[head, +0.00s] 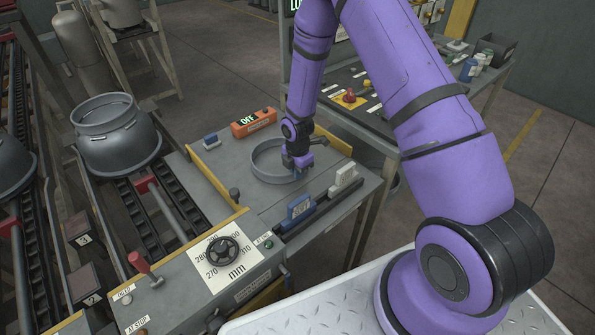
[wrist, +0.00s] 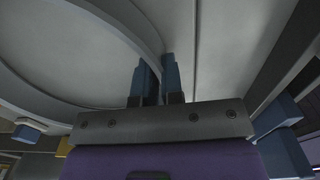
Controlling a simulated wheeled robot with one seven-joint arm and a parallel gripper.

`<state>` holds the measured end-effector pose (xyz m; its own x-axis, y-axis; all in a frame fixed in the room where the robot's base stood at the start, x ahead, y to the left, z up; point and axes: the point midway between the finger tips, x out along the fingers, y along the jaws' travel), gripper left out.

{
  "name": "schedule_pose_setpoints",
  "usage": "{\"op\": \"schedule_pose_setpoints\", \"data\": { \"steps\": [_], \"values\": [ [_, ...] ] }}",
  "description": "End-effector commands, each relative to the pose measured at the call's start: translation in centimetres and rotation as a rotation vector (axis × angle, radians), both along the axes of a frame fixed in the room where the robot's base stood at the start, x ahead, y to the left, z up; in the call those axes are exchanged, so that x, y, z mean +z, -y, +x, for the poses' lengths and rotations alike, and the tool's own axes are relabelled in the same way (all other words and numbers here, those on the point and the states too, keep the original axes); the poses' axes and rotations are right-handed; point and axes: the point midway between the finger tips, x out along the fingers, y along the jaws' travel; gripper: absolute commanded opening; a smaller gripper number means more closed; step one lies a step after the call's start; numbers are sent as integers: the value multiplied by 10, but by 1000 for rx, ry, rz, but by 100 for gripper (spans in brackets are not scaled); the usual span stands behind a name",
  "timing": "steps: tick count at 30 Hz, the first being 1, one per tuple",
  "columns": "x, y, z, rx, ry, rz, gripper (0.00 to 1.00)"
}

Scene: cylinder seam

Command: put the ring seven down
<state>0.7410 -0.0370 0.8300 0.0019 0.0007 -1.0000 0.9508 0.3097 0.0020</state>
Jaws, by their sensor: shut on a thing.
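The grey ring (head: 256,167) is a wide, low band at the table's middle. My gripper (head: 295,172) points down at the ring's right side and is shut on its wall. In the wrist view the two blue fingertips (wrist: 156,82) stand on either side of the ring's wall (wrist: 140,28). The ring looks level and on or very close to the grey table top (head: 222,178); I cannot tell whether it touches. No number shows on the ring.
A dark rail with a blue block (head: 300,208) and a white block (head: 345,178) runs in front. An orange box (head: 254,122) reading OFF stands behind the ring, with a small blue block (head: 211,141) nearby. A handwheel (head: 222,250) and roller conveyor with a grey vessel (head: 115,140) lie left.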

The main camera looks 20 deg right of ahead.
Motion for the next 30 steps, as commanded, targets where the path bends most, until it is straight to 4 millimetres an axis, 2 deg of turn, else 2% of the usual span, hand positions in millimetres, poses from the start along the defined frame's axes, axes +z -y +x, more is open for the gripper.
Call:
{"op": "schedule_pose_setpoints", "data": {
  "steps": [9,10,12,13,23,26,30],
  "values": [
    [-2,0,0,0,1,0,0],
    [-2,0,0,0,1,0,15],
    [-2,0,0,0,1,0,31],
    [-2,0,0,0,1,0,33],
    [2,0,0,-1,1,0,33],
    [10,1,1,-1,2,1,33],
    [32,1,1,-2,3,0,33]
  ]
}}
